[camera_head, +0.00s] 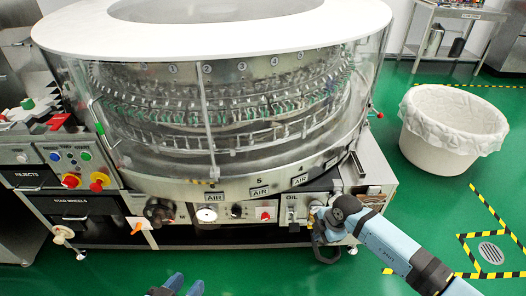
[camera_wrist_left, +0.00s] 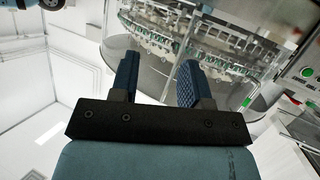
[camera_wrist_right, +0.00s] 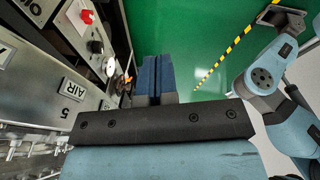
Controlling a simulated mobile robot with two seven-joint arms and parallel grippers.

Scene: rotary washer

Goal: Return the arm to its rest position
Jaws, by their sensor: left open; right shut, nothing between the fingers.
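My right arm (camera_head: 395,248) reaches in from the lower right of the head view, with its wrist end close to the front right corner of the washer (camera_head: 250,188). My right gripper (camera_wrist_right: 153,75) is shut and empty in the right wrist view, beside the washer's front panel and above the green floor. Its fingers cannot be made out in the head view.
The front panel carries knobs, a gauge (camera_head: 207,215) and AIR and OIL labels. A control box (camera_head: 75,165) with buttons stands at the left. A white lined bin (camera_head: 440,148) stands at the right. Green floor with yellow-black tape (camera_head: 480,225) lies open at the right.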

